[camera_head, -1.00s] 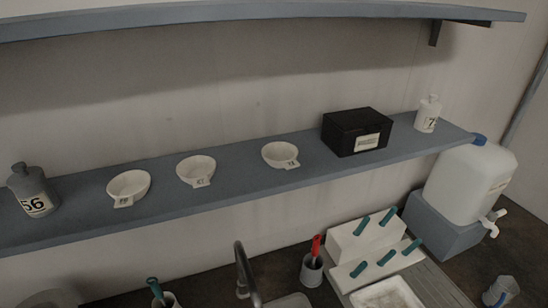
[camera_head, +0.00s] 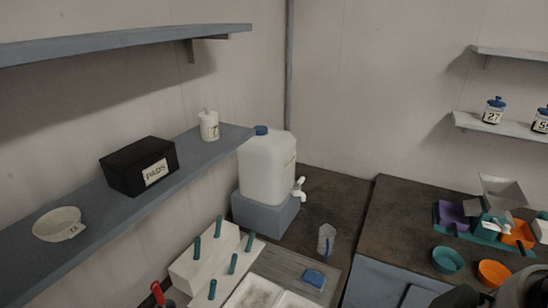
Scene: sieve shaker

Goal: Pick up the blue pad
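A small blue pad (camera_head: 314,279) lies on the grey ribbed board (camera_head: 290,267) at the lower middle of the head view, right of the white block with teal-handled tools. A black box (camera_head: 138,167) labelled "PADS" stands on the lower left shelf; its inside is not visible. Neither of my grippers shows in the head view.
A white jug with a tap (camera_head: 267,168) stands on a grey block (camera_head: 265,211) behind the board. A clear cup (camera_head: 326,239) stands on the dark counter. The white tool block (camera_head: 203,262) is at left. Teal (camera_head: 447,260) and orange (camera_head: 494,273) bowls sit on the right counter.

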